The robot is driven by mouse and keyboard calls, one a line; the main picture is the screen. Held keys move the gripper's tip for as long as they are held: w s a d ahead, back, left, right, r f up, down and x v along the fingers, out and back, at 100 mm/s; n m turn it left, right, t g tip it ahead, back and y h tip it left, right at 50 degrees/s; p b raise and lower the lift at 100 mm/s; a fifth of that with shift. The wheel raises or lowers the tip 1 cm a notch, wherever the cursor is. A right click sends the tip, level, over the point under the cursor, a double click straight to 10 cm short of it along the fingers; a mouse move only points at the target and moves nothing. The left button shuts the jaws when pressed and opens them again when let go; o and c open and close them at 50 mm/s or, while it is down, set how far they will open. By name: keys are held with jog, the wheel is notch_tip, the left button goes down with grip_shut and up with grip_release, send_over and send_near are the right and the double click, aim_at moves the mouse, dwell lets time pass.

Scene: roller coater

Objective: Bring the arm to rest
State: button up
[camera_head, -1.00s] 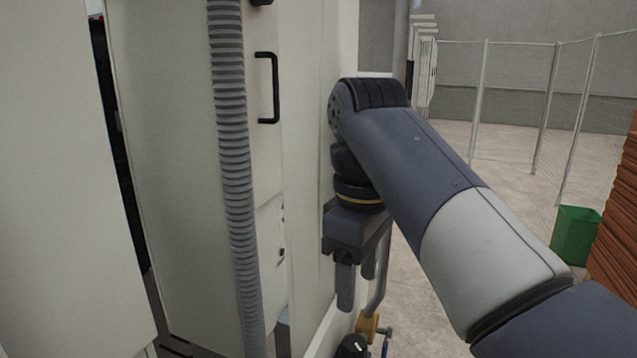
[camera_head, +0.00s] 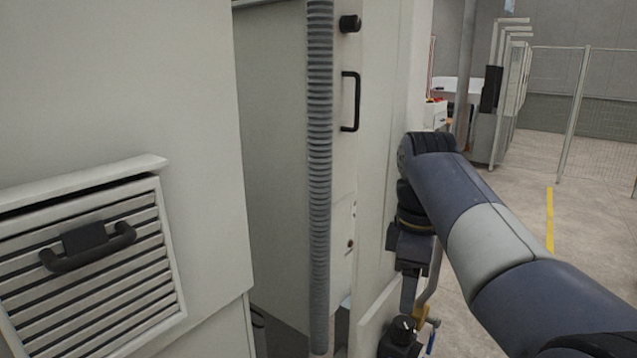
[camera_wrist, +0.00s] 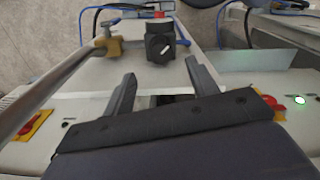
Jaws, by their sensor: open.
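My gripper (camera_head: 412,285) hangs fingers-down at the end of my dark blue and grey arm, beside the right edge of the pale machine cabinet (camera_head: 385,200) in the head view. In the wrist view my gripper (camera_wrist: 160,76) shows two dark fingers spread apart with nothing between them. A black rotary switch (camera_wrist: 160,42) with a white mark lies beyond the fingertips. The switch also shows below the gripper in the head view (camera_head: 402,332). I cannot tell the exact gap between the fingers and the machine.
A ribbed grey hose (camera_head: 319,170) runs down the cabinet front near a black handle (camera_head: 351,100). A louvred panel (camera_head: 100,270) is at the left. A metal pipe (camera_wrist: 50,90) with a yellow fitting (camera_wrist: 110,46) is close to the fingers. Floor (camera_head: 510,215) at the right is open.

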aim_at(405, 323)
jog(key=shift+f, duration=2.55)
jog(key=shift+s+r, duration=0.1)
